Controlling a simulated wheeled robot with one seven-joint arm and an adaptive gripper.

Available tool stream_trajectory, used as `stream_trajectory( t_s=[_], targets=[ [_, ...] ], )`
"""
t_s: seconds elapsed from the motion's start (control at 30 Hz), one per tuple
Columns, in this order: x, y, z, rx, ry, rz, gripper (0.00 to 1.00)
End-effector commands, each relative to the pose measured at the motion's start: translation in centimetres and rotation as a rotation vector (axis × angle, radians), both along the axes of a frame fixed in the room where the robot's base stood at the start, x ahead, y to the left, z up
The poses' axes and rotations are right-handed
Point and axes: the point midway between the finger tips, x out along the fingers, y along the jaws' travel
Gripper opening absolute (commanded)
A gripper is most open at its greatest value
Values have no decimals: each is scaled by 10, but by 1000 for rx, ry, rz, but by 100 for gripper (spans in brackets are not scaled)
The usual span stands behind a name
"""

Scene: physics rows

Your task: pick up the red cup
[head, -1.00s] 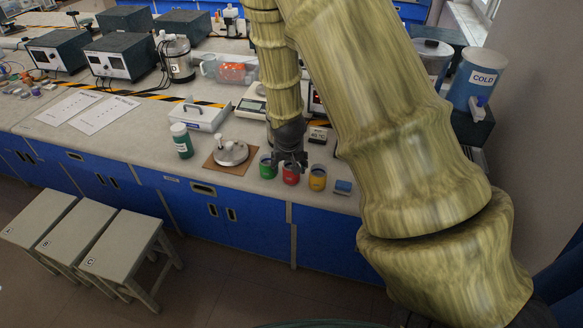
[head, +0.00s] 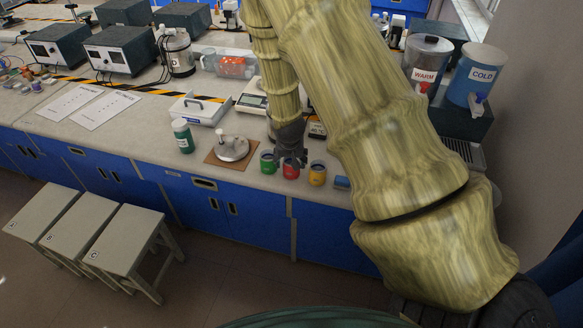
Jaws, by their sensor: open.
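The red cup (head: 291,171) stands upright on the pale bench near its front edge, between a green cup (head: 267,163) on its left and a yellow cup (head: 317,174) on its right. My gripper (head: 290,160) is open and points down at the red cup. Its fingers overlap the cup's rim and upper part in the head view. I cannot tell whether they touch the cup. Part of the red cup's top is hidden behind the fingers.
A metal-lidded piece on a brown board (head: 232,149) and a green bottle (head: 183,136) stand to the left. WARM (head: 427,62) and COLD (head: 475,76) containers stand at the right.

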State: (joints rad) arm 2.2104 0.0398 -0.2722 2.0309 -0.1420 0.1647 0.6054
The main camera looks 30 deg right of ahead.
Motion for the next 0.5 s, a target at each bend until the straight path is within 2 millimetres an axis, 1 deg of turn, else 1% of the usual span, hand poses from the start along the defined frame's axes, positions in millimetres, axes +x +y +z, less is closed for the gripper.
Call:
stream_trajectory(
  t_s=[0.17,0.5],
  targets=[
    [4,-5,-10,0,3,1,63],
    [13,-13,-36,0,2,1,63]
  ],
)
